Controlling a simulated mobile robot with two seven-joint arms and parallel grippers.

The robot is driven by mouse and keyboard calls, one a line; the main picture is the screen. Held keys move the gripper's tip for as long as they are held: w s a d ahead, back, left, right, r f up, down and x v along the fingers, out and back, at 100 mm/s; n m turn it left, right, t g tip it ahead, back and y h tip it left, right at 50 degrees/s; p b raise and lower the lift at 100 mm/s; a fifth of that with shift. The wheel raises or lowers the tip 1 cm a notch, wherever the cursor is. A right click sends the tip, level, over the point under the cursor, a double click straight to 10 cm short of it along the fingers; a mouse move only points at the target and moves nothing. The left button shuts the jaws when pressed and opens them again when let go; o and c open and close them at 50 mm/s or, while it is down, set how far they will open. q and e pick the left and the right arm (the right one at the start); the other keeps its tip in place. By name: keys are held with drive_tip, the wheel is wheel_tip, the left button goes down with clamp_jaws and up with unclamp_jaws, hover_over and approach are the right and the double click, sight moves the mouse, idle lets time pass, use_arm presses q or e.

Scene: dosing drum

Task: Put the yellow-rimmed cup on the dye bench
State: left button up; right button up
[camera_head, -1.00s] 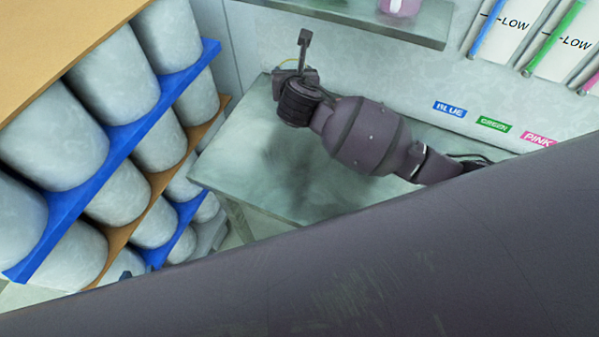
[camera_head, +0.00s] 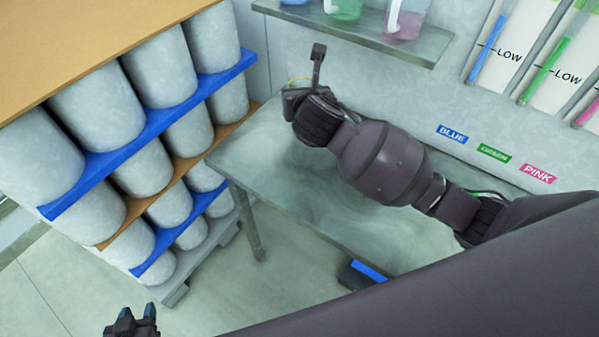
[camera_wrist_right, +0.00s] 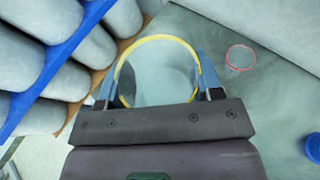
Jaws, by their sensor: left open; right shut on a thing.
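The yellow-rimmed cup (camera_wrist_right: 160,75) shows in the right wrist view, between the two fingers of my right gripper (camera_wrist_right: 155,88), which is shut on it. In the head view my right gripper (camera_head: 300,92) is above the left back part of the dye bench (camera_head: 270,165), a grey-green table. There a thin yellow edge (camera_head: 298,79) shows behind the gripper; the rest of the cup is hidden. I cannot tell the gap between cup and bench. My left gripper (camera_head: 135,314) is open and empty at the bottom left, low over the floor.
A rack of grey drums (camera_head: 100,110) stands left of the bench. A shelf (camera_head: 370,30) with dye vessels hangs above it. Colour labels (camera_head: 495,153) are on the back wall. A red-rimmed round thing (camera_wrist_right: 240,58) and a blue round thing (camera_wrist_right: 313,147) show in the wrist view.

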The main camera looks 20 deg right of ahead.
sight(301, 165)
drive_tip(key=shift+s+a, duration=0.1)
drive_tip(key=shift+s, duration=0.1)
drive_tip(key=shift+s+f, duration=0.1)
drive_tip(key=shift+f, duration=0.15)
wheel_tip(301, 165, down, 20)
drive_tip(key=shift+a+r+b, duration=0.1)
drive_tip(key=shift+r+b, duration=0.15)
drive_tip(key=shift+b, duration=0.95)
drive_tip(key=shift+f, duration=0.15)
drive_tip(key=o, duration=0.9)
drive_tip(key=shift+r, duration=0.2)
drive_tip(key=p+v, duration=0.1)
drive_tip(key=v, duration=1)
drive_tip(key=shift+s+r, duration=0.15)
drive_tip(key=shift+s, duration=0.2)
